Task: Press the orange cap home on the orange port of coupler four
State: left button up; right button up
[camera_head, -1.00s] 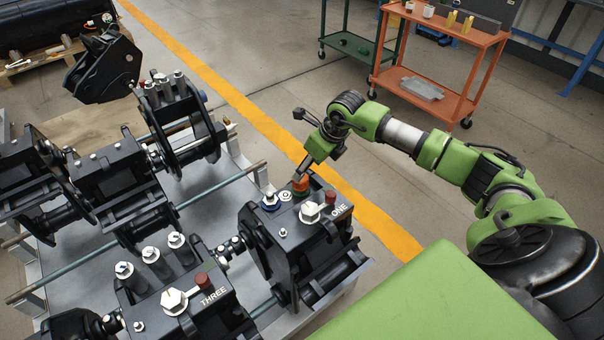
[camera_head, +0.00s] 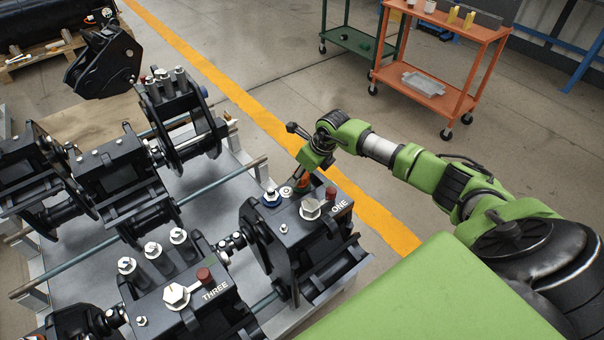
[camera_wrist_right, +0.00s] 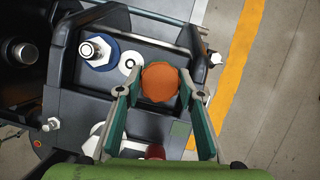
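An orange cap (camera_wrist_right: 160,82) sits upright on the top of the coupler marked ONE (camera_head: 285,232), beside a blue-collared fitting (camera_head: 271,199) and a white ring (camera_wrist_right: 131,64). The cap also shows in the head view (camera_head: 303,182), partly behind my right gripper (camera_head: 308,174). In the right wrist view the fingers of that gripper (camera_wrist_right: 161,88) stand on both sides of the cap. I cannot tell whether they touch it. The port under the cap is hidden. No label reading four is legible. My left gripper is out of view.
The coupler marked THREE (camera_head: 190,295) stands to the left, with several more couplers behind it on the grey stand. A red-capped post (camera_head: 331,193) and a white hex fitting (camera_head: 311,208) rise close to my right gripper. The floor behind the arm is clear up to the orange cart (camera_head: 437,98).

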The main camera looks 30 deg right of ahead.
jog(key=shift+c, duration=0.7)
jog(key=shift+r, duration=0.1)
jog(key=shift+w+r+p, duration=0.15)
jog(key=shift+r+p, duration=0.65)
jog(key=shift+r, duration=0.35)
jog(key=shift+r+p, duration=0.7)
jog(key=shift+r, duration=0.2)
jog(key=shift+r, duration=0.1)
jog(key=shift+r+p, duration=1.3)
jog(key=shift+r, duration=0.65)
